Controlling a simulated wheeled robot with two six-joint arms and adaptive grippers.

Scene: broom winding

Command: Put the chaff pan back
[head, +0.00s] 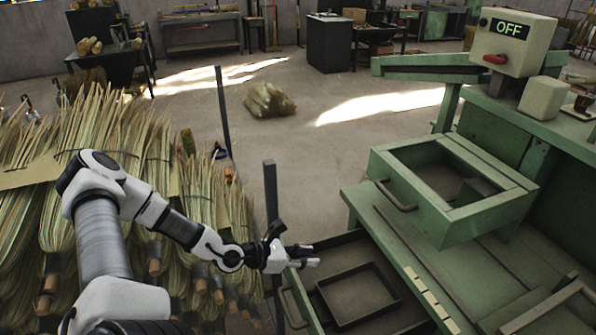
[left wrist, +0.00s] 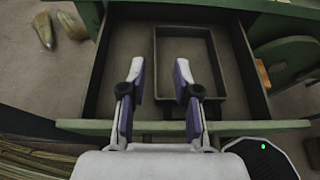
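The chaff pan (head: 357,296) looks like a shallow dark rectangular tray. It lies inside the pulled-out lower drawer (head: 291,291) of the green bench. In the left wrist view the pan (left wrist: 188,33) sits flat in the right part of the drawer (left wrist: 230,127). My left gripper (head: 311,255) is over the drawer's front end, beside the pan. In the left wrist view my left gripper (left wrist: 160,75) has its fingers apart, with nothing between them. Its fingertips overlap the pan's near part in that picture; the height gap cannot be told. My right gripper is not in view.
A green upper drawer (head: 440,222) with a handle stands pulled out above and right of the lower one. A control box reading OFF (head: 515,47) is on the bench. Broom bundles (head: 100,170) crowd the left. Dark posts (head: 270,195) stand near my left arm. The floor behind is mostly open.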

